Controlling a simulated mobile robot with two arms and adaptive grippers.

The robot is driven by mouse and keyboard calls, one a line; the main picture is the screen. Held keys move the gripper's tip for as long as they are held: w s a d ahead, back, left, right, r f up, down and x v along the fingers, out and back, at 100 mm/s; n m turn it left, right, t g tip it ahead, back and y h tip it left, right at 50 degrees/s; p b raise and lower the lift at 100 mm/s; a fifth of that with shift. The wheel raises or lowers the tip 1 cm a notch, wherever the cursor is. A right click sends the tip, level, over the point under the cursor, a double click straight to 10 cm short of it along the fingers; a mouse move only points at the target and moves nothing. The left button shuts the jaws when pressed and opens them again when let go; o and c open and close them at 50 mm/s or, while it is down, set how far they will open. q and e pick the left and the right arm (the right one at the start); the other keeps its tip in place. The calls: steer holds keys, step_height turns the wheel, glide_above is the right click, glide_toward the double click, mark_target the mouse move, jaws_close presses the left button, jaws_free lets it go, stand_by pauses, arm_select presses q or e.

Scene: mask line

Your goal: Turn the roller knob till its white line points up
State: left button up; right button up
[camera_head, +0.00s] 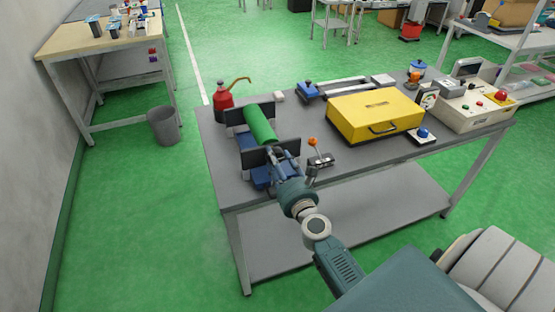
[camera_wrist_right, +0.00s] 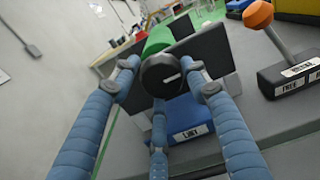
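The roller is a green cylinder (camera_head: 260,123) lying between two dark upright plates on a blue base (camera_head: 262,177) at the table's left end. Its round black knob (camera_wrist_right: 155,80) faces me in the right wrist view; the white line (camera_wrist_right: 172,78) on it runs toward the right, tilted slightly up in that picture. My right gripper (camera_wrist_right: 161,74) is open, with two fingers on either side of the knob and a third below it. I cannot tell whether the fingertips touch the knob. In the head view my right gripper (camera_head: 281,158) hides the knob. My left gripper is not in view.
A lever with an orange ball (camera_head: 312,142) stands close right of the roller; its base carries labels. A yellow case (camera_head: 375,115) and a control box (camera_head: 475,105) stand farther right. A red oil can (camera_head: 223,101) is behind the roller. The table's front edge (camera_head: 350,178) is below my arm.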

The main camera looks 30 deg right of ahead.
steer(key=shift+r, duration=0.15)
steer(key=shift+c, duration=0.9)
steer(key=shift+d, duration=0.1)
